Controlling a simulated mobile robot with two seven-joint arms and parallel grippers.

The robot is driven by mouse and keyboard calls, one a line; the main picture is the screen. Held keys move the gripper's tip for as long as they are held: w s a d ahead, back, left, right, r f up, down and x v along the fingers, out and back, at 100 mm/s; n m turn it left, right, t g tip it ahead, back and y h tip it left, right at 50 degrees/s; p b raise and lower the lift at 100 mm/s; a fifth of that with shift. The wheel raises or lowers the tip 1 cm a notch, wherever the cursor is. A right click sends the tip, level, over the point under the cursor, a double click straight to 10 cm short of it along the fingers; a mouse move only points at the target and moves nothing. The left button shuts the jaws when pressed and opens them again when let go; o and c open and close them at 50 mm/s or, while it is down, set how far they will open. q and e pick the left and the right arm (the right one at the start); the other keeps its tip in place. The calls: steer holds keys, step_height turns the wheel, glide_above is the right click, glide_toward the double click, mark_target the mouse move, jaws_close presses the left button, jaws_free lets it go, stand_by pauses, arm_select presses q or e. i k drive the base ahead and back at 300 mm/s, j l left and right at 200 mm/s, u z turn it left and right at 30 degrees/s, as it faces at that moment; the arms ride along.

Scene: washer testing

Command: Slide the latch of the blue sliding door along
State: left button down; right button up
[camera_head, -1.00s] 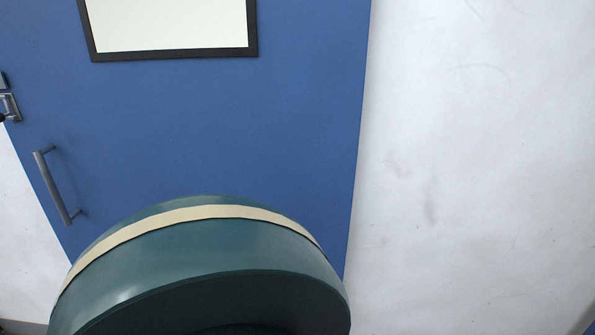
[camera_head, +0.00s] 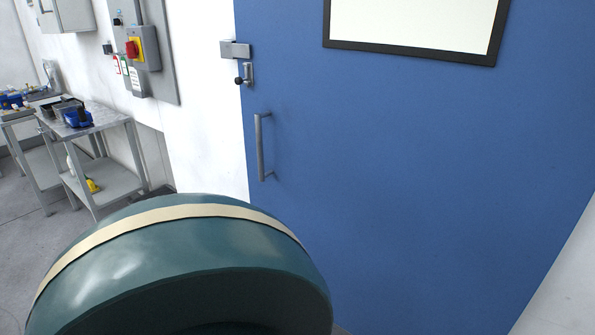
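The blue sliding door (camera_head: 400,170) fills the right half of the head view and appears shut against the white wall. Its latch (camera_head: 244,76) is a grey metal fitting with a black knob at the door's upper left edge. A grey bracket (camera_head: 235,49) sits just above the latch. A vertical grey pull handle (camera_head: 262,147) is fixed on the door below it. Neither of my grippers is in view.
Left of the door, a panel with a red and yellow switch (camera_head: 135,50) hangs on the white wall. A grey metal cart (camera_head: 118,182) with tools stands at the far left. Some grey floor (camera_head: 22,245) is open in front of it. My own green body part covers the lower left.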

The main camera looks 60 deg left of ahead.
mark_target(239, 81)
steer(key=u, duration=1.65)
